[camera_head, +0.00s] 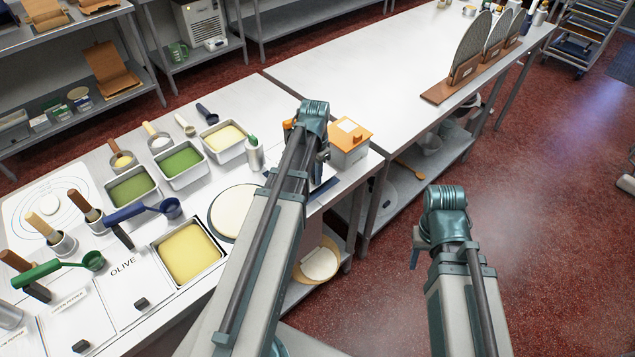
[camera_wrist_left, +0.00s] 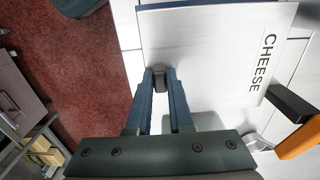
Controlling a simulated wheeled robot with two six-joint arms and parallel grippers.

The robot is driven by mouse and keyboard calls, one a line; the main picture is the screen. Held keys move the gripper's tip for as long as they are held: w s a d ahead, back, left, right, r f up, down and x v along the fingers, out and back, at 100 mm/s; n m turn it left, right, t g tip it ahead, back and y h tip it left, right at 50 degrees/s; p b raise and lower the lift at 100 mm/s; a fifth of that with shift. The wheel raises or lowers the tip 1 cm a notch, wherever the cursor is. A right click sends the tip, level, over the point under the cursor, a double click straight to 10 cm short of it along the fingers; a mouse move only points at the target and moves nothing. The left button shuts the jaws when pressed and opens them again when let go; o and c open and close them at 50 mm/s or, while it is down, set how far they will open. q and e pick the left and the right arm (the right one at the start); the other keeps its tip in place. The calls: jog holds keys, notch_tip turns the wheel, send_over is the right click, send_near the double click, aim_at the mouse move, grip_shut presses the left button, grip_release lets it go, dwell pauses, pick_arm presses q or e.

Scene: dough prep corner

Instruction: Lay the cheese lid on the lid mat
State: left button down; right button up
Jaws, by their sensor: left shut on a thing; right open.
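The cheese lid (camera_wrist_left: 215,60) is a flat white plate marked CHEESE in the left wrist view. My left gripper (camera_wrist_left: 161,82) is shut on its small dark knob. In the head view my left arm hides most of the lid and the gripper. A dark blue strip, which looks like the lid mat (camera_head: 343,187), shows on the counter beside the arm; a blue edge also shows along the lid in the left wrist view. I cannot tell whether the lid touches the mat. My right gripper (camera_head: 415,257) is open, partly hidden behind its wrist, over the floor.
A white box with an orange top (camera_head: 350,140) stands close to my left wrist. Green and yellow filled pans, such as the front yellow pan (camera_head: 188,252), crowd the left counter. A round white disc (camera_head: 233,212) lies beside my left arm. The back counter (camera_head: 350,70) has clear room.

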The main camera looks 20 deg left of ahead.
pick_arm(q)
notch_tip(320, 180, down, 3)
jog(key=shift+r+b, duration=0.15)
jog(key=shift+b, duration=0.75)
jog(key=shift+d, duration=0.1)
jog(key=shift+r, duration=0.1)
pick_arm(e)
jog(key=shift+w+d+f, duration=0.1)
jog(key=shift+d+f, duration=0.15)
jog(key=shift+f, duration=0.4)
jog(key=shift+w+d+f, duration=0.1)
jog(key=shift+d+f, duration=0.15)
jog(key=shift+f, duration=0.35)
pick_arm(q)
jog(key=shift+f, duration=0.2)
jog(key=c, duration=0.8)
grip_release()
pick_arm(e)
jog(key=shift+f, duration=0.15)
pick_arm(q)
jog(key=shift+r, duration=0.1)
